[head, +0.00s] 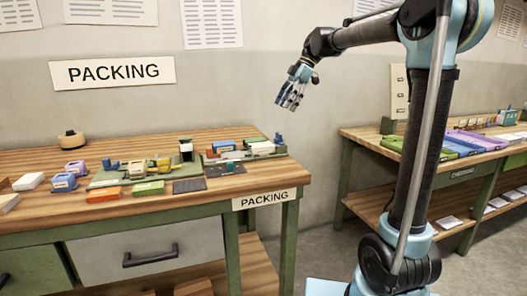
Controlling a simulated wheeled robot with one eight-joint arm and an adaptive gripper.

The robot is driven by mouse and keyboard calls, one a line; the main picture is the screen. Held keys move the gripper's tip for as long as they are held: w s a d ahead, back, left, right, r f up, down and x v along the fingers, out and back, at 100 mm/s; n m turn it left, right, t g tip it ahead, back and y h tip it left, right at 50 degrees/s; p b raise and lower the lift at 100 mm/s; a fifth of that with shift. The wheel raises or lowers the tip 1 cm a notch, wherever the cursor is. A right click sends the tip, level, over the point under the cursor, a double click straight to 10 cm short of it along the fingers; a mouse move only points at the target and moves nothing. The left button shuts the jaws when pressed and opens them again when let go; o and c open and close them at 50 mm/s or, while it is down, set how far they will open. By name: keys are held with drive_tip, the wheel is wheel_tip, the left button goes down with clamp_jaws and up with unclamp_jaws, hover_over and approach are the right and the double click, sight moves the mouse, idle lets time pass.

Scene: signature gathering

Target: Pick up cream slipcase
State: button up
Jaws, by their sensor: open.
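My gripper (290,100) is open and empty, in the air in front of the wall, above and beyond the right end of the packing table. It is well apart from everything on the table. Several pale box-like items could be the cream slipcase, and I cannot tell which is it. A cream block (9,203) lies at the table's left edge, partly cut off by the frame. A whiter block (28,181) lies just behind it. Another pale block (262,148) sits among the items at the right end of the table.
The wooden packing table (225,203) also carries a green box (148,188), an orange box (104,195), a tape roll (71,140) and dark flat pads (189,186). A second table (365,136) with colored folders stands at the right. Open floor lies between the tables.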

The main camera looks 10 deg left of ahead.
hover_over(262, 145)
drive_tip(key=w+d, duration=0.2)
drive_tip(key=w, duration=0.1)
drive_tip(key=f, duration=1)
drive_tip(key=shift+s+d+f, duration=0.1)
drive_tip(key=shift+s+d, duration=0.1)
drive_tip(key=shift+s+x, duration=0.2)
drive_tip(key=shift+x, duration=2.5)
drive_tip(key=shift+d, duration=0.15)
drive_tip(key=c, duration=1.1)
